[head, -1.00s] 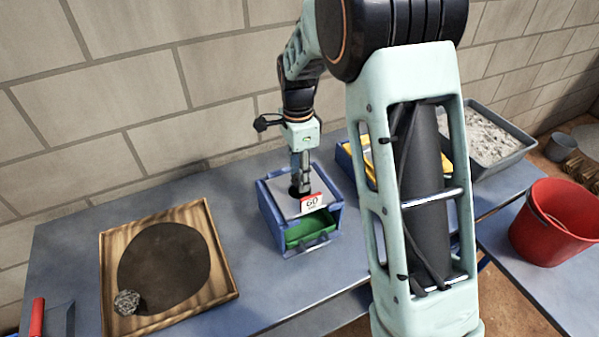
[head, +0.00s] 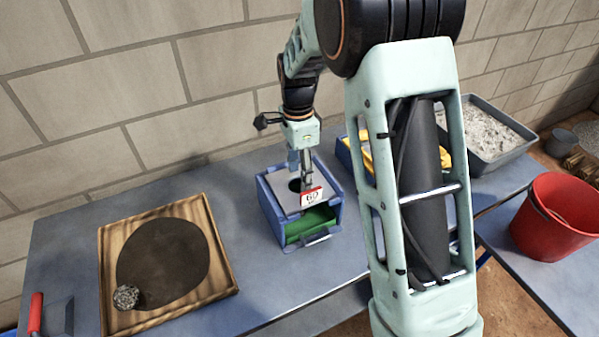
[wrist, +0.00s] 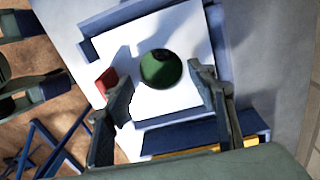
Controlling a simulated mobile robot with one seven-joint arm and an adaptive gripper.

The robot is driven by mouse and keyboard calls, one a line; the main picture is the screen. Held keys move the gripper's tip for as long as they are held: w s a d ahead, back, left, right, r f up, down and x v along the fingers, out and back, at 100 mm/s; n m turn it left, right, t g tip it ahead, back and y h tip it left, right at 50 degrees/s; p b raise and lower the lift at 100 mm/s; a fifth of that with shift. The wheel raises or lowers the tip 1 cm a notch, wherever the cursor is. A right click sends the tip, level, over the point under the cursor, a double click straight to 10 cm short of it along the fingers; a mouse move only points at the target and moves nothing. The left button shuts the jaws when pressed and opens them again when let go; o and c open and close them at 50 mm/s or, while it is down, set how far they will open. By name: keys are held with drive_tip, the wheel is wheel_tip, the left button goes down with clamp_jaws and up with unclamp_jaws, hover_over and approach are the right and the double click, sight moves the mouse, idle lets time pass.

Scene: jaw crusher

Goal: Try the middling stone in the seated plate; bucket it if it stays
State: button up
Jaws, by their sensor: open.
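The seated plate (head: 284,191) is a pale square with one round hole, lying on top of a blue box-like stand (head: 270,215). A red-and-white tag reading 60 (head: 312,196) is at its front corner. In the wrist view the plate (wrist: 186,100) is below my fingers, and green shows through its hole (wrist: 160,70), with a dark patch at the upper edge. No stone shows on the plate. My gripper (head: 305,183) is open and empty just above the plate, its fingers apart on either side of the hole. One grey stone (head: 126,297) sits on the wooden tray (head: 228,270).
A green bin (head: 310,222) sits inside the stand. A red bucket (head: 560,225) stands at the right. A grey tub of gravel (head: 500,155) and a yellow item (head: 366,155) in a blue container are behind my arm. A red-handled tool (head: 36,312) lies far left.

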wheel_tip(320, 180, up, 12)
drive_tip(key=shift+w, duration=0.3)
drive_tip(key=shift+a, duration=0.1)
idle(0.9)
